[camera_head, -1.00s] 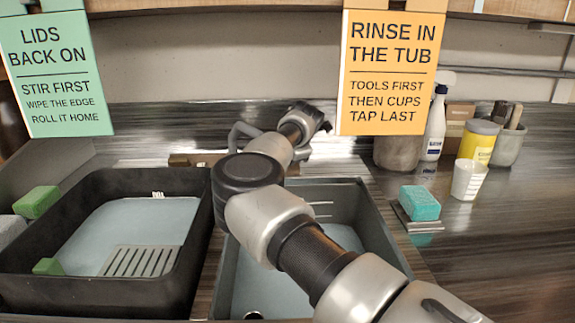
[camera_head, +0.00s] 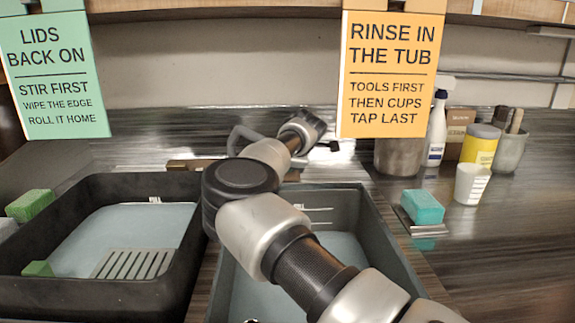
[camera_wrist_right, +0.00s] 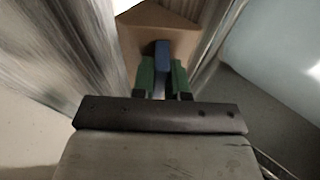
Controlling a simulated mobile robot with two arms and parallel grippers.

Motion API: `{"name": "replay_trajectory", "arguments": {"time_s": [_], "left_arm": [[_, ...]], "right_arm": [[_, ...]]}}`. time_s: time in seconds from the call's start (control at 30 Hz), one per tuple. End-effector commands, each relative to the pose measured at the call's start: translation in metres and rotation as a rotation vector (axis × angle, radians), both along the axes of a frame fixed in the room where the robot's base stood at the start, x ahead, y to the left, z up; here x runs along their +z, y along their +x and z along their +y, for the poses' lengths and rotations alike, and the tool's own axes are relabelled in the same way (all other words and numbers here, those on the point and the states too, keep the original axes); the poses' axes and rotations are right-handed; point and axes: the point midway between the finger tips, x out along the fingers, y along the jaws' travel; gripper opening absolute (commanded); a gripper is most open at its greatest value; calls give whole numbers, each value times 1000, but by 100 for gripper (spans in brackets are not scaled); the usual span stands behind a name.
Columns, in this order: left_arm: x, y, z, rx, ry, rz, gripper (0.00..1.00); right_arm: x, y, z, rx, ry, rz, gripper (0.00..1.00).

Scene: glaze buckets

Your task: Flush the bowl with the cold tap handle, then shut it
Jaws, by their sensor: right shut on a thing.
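The bowl is the grey basin (camera_head: 372,215) in the middle of the counter in the head view, with a pale blue floor partly hidden by my right arm. A grey curved tube (camera_head: 238,140), perhaps the tap spout, shows behind my arm. In the right wrist view, the blue cold tap handle (camera_wrist_right: 162,53) stands in front of a tan block (camera_wrist_right: 165,18). My right gripper (camera_wrist_right: 161,72) has its green fingers shut on the handle, one on each side. In the head view these fingers cannot be made out. No running water is visible. My left gripper is not in view.
A black tub (camera_head: 60,290) with a slotted plate (camera_head: 135,263) and green blocks (camera_head: 30,204) stands at left. At right are a teal sponge (camera_head: 423,206), a white cup (camera_head: 472,184), a spray bottle (camera_head: 437,135) and a yellow container (camera_head: 481,146). Two signs hang above.

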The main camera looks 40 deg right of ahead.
Motion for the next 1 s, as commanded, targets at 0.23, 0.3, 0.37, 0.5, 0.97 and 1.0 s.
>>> {"name": "replay_trajectory", "arguments": {"time_s": [0.23, 0.3, 0.37, 0.5, 0.97, 1.0], "left_arm": [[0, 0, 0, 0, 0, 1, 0], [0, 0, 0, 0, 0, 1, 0], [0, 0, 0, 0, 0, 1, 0], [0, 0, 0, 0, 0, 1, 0], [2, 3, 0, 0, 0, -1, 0], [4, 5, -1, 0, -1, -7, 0]], "right_arm": [[1, 0, -1, -6, 1, -3, 19], [1, 0, -1, -5, 2, -4, 29], [1, 0, -1, -4, 2, -3, 39], [0, 0, 0, -3, 1, -1, 39], [35, -26, 8, -4, 2, -5, 39], [40, -30, 9, -5, 1, -4, 39]]}}
